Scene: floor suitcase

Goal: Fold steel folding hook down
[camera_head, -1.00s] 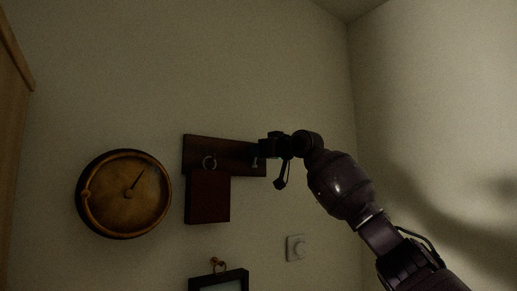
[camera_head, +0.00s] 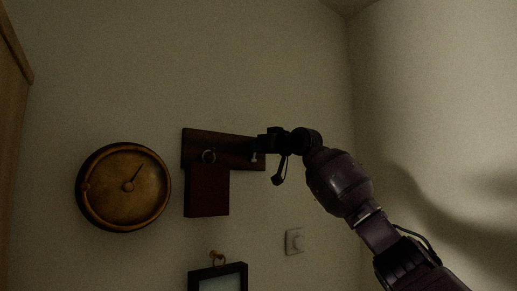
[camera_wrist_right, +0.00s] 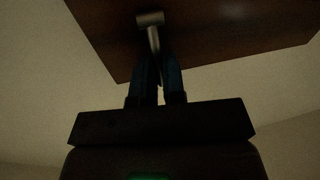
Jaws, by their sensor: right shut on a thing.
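The steel folding hook (camera_head: 254,157) is on the right end of a dark wooden board (camera_head: 225,145) on the wall. In the right wrist view the hook (camera_wrist_right: 151,32) is a pale metal peg with a wider tip, in front of the board (camera_wrist_right: 205,25). It sticks out from between the dark fingers of my right gripper (camera_wrist_right: 157,75). My right gripper (camera_head: 260,145) is shut on the hook at the board's right end. The hook's base is hard to make out in the dim light. My left gripper is out of view.
A dark red block (camera_head: 207,191) hangs by a ring from the board's left part. A framed picture (camera_head: 218,268) hangs below. A white wall dial (camera_head: 294,241) is at lower right.

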